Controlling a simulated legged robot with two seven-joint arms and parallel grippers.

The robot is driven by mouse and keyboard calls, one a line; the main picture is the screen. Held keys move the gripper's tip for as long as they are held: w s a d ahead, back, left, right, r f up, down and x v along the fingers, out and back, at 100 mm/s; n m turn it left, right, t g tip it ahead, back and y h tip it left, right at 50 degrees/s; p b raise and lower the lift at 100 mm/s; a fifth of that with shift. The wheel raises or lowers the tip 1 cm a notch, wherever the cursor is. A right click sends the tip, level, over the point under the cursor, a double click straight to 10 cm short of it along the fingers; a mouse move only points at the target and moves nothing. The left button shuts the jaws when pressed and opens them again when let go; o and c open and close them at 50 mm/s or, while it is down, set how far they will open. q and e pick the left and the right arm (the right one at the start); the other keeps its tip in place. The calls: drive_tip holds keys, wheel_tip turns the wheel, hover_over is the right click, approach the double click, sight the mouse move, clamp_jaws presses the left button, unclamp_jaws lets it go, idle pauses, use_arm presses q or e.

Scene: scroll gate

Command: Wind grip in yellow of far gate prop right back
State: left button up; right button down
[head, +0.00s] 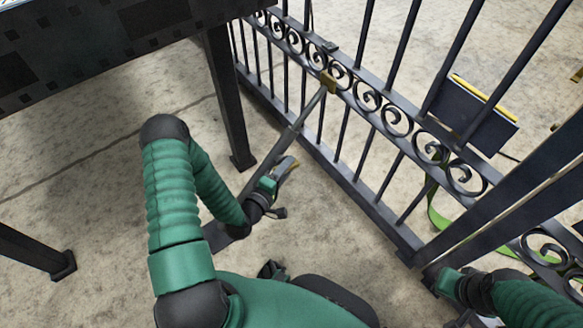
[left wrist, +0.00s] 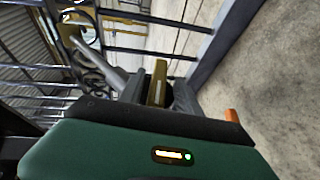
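The far gate prop (head: 300,118) is a slanting grey tube. It runs from a yellow bracket (head: 328,81) on the gate's scroll band down to a dark foot on the floor at lower left. Its yellow grip (head: 289,163) sits low on the tube; it also shows in the left wrist view (left wrist: 157,80). My left gripper (head: 281,172) is at the grip. In the left wrist view its dark fingers lie on both sides of the yellow piece, with no clear gap. My right gripper (head: 437,275) is at lower right by the gate post; its fingers are not clear.
The black gate (head: 372,100) with scrolls stands across the right. A dark table (head: 100,45) with legs fills the upper left. A green strap (head: 437,212) lies beyond the gate. A dark panel with a yellow edge (head: 475,115) is behind the bars. Concrete floor lies open at left.

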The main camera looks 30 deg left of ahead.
use_arm(q)
drive_tip(key=w+b, duration=0.1)
drive_tip(key=w, duration=0.2)
drive_tip(key=shift+w+d+f, duration=0.15)
drive_tip(key=shift+w, duration=0.05)
clamp_jaws()
